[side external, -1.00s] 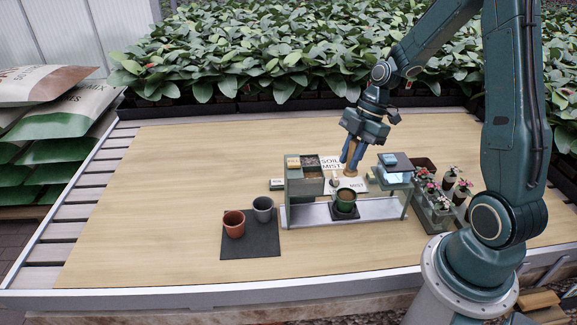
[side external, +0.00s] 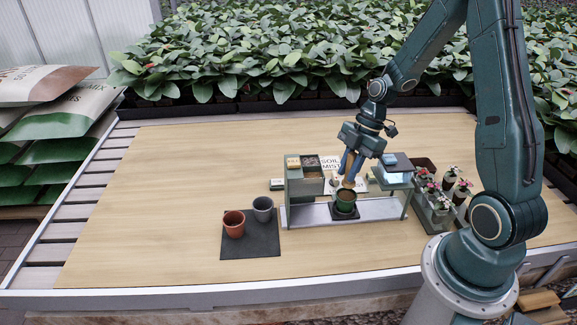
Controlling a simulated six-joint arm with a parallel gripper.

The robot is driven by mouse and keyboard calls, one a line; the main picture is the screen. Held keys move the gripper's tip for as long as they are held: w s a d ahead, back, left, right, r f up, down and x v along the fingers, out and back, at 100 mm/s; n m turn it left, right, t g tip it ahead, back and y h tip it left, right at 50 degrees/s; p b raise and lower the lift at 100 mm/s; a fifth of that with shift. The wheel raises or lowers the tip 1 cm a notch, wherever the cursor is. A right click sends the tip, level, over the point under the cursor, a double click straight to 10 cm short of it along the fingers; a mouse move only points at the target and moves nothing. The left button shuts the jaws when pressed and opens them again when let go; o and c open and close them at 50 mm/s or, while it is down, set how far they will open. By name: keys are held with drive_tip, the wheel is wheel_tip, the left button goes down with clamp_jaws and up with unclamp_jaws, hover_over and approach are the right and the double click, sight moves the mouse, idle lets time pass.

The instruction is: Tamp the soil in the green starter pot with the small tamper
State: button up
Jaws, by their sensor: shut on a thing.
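The green starter pot (side external: 345,206), with brown soil (side external: 345,196) in it, stands upright on a dark square pad on the grey metal tray of the potting station. My gripper (side external: 351,163) points down just above the pot and is shut on the small tamper (side external: 348,182), a tan wooden piece. The tamper's lower end is at the pot's back rim or just above the soil; I cannot tell whether it touches. The gripper fingers hide the tamper's upper part.
A soil bin (side external: 305,178) stands left of the pot, and a raised shelf (side external: 393,172) stands close on the right. A terracotta pot (side external: 234,223) and a grey pot (side external: 263,209) sit on a dark mat (side external: 250,243). Flowers (side external: 447,187) fill a crate at right. The front left table is clear.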

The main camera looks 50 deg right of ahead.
sight(346, 183)
drive_tip(key=shift+f, duration=1.5)
drive_tip(key=shift+f, duration=0.95)
idle(4.5)
drive_tip(key=shift+r, duration=0.55)
idle(0.5)
